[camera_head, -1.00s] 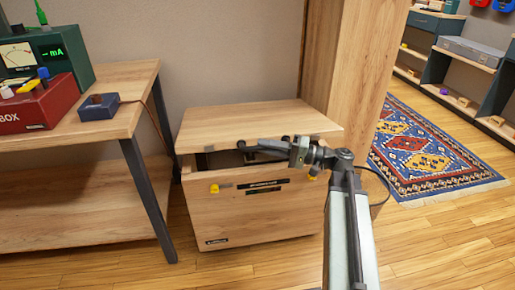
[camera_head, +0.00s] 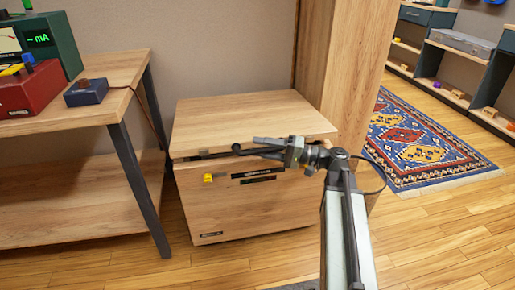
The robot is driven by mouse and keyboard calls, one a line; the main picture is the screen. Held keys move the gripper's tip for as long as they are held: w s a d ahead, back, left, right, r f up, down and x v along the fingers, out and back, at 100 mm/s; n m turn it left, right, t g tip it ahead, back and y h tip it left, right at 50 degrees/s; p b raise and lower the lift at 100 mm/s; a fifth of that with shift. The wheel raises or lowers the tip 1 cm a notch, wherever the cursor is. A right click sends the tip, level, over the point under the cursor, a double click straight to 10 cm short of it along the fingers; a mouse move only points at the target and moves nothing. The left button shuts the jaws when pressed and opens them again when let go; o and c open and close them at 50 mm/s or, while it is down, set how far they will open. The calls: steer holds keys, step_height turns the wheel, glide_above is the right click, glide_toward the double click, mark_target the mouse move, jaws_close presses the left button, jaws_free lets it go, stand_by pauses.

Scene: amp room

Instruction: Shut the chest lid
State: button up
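The wooden chest (camera_head: 225,213) stands on the floor in the middle of the view. Its lid (camera_head: 245,115) lies nearly level over it, with a thin dark gap under its front edge, clearest at the left. My gripper (camera_head: 248,145) is at the lid's front edge, pointing left. Its two fingers show apart with nothing seen between them. Whether they touch the lid is hard to tell. The chest's front has a yellow piece (camera_head: 208,177) and dark label strips (camera_head: 258,174).
A wooden bench (camera_head: 115,70) with dark legs stands close on the left, holding a red box (camera_head: 30,92) and a small blue box (camera_head: 86,94). A tall wooden panel (camera_head: 352,75) is behind right. A patterned rug (camera_head: 415,145) lies right; the floor in front is clear.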

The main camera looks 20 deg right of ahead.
steer(key=v, duration=0.7)
steer(key=shift+s+d+b, duration=0.2)
steer(key=shift+d+b, duration=0.1)
steer(key=shift+d, duration=0.1)
steer(key=s+d+f+b, duration=0.2)
steer(key=d, duration=0.5)
steer(key=shift+s+d+f+b, duration=0.2)
steer(key=shift+d+f+b, duration=0.1)
steer(key=shift+d+f, duration=0.1)
stand_by(0.6)
